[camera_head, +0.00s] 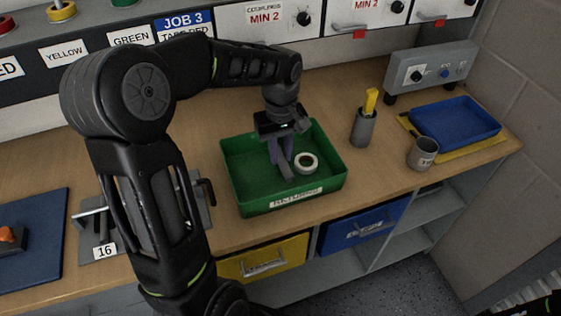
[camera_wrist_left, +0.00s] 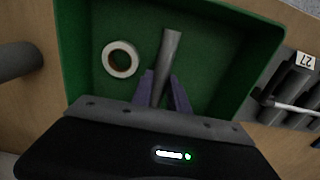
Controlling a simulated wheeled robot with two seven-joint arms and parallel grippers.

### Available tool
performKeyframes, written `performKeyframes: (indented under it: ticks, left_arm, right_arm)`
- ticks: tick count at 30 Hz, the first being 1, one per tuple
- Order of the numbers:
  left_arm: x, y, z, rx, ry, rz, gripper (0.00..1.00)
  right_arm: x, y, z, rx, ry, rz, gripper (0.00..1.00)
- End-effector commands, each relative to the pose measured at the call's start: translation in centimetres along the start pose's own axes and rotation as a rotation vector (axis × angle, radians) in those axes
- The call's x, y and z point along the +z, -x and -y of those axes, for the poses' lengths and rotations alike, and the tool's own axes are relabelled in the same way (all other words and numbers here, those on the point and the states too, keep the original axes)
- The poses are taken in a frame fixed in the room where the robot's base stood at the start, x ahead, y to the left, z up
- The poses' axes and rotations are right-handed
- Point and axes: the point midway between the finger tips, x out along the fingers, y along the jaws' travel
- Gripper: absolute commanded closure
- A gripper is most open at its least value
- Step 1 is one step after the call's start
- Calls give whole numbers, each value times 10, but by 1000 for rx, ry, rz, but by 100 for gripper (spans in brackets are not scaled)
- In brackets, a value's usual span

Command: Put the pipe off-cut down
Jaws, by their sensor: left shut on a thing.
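The pipe off-cut (camera_wrist_left: 170,53) is a short grey tube. My left gripper (camera_head: 281,158) is shut on it, with the purple fingers on either side of the tube in the left wrist view (camera_wrist_left: 166,92). In the head view the off-cut (camera_head: 286,171) points down and toward the front, within the outline of the green tray (camera_head: 240,194). I cannot tell whether it touches the tray floor. The tray also shows in the left wrist view (camera_wrist_left: 78,50), around the off-cut. My right gripper is not in view.
A roll of white tape (camera_head: 306,161) lies in the tray, right of the off-cut. A grey holder (camera_head: 363,129) with a yellow item, a grey cup (camera_head: 422,153) and a blue tray (camera_head: 455,122) stand to the right. A clamp plate (camera_head: 103,234) is at left.

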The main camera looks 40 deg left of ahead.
Motion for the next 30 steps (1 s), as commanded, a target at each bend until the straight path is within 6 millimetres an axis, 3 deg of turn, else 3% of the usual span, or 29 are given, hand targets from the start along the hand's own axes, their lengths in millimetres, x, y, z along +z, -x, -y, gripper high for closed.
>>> performKeyframes:
  ticks: [12, 23, 24, 30]
  left_arm:
    - [1, -37, 0, -1, -1, 2, 100]
    - [0, -42, 0, 0, -1, 0, 100]
    - [0, -41, 0, 0, -1, 0, 78]
    - [0, -40, 0, 0, -1, 1, 62]
  right_arm:
    - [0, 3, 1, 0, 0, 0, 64]
    - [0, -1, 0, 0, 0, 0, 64]
    - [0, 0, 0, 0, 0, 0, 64]
    - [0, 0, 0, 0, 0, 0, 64]
